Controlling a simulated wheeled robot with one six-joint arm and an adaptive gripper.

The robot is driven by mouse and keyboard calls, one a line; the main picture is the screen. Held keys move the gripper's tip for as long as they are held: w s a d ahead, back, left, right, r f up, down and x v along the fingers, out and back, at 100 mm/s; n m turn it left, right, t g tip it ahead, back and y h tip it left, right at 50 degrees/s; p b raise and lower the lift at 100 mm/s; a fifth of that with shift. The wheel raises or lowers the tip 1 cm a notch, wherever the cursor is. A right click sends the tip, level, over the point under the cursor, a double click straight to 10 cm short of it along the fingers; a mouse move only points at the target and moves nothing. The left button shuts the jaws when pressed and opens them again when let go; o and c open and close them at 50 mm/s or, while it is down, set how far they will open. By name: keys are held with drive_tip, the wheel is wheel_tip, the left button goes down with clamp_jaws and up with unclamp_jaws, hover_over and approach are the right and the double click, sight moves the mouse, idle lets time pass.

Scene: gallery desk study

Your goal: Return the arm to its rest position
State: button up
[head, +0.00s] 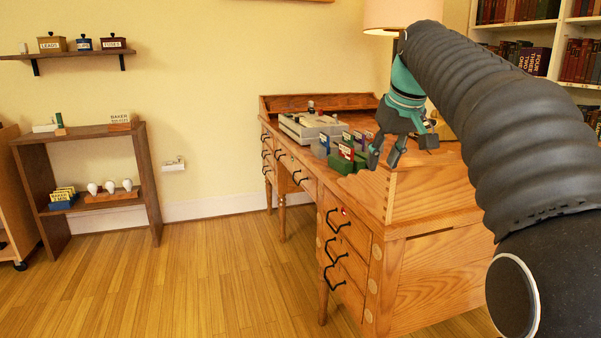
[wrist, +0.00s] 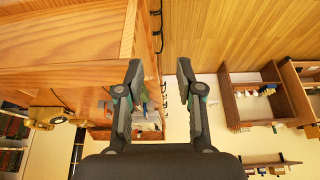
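My arm reaches in from the right in the head view, bent over the right end of the wooden desk (head: 430,190). My gripper (head: 384,165) hangs near the desk's right end, by a green container (head: 345,161) with labelled items. In the wrist view my gripper (wrist: 158,68) has its two fingers spread apart, with nothing between them. The desk (wrist: 70,50) fills the upper left of that view.
A grey device (head: 308,127) sits farther back on the desk. A brown shelf unit (head: 88,180) stands by the left wall, under a wall shelf (head: 70,55). A bookcase (head: 560,40) and a lamp (head: 400,15) are at the back right. The wooden floor (head: 200,280) left of the desk is clear.

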drive_tip(key=s+f+m, duration=0.1)
drive_tip(key=s+f, duration=1.1)
drive_tip(key=s, duration=0.2)
drive_tip(key=s+f+m+t+h, duration=0.1)
drive_tip(key=s+f+m, duration=0.1)
drive_tip(key=s+f, duration=1)
drive_tip(key=s, duration=0.3)
drive_tip(key=shift+s+a+f, duration=0.15)
drive_tip(key=shift+a, duration=0.25)
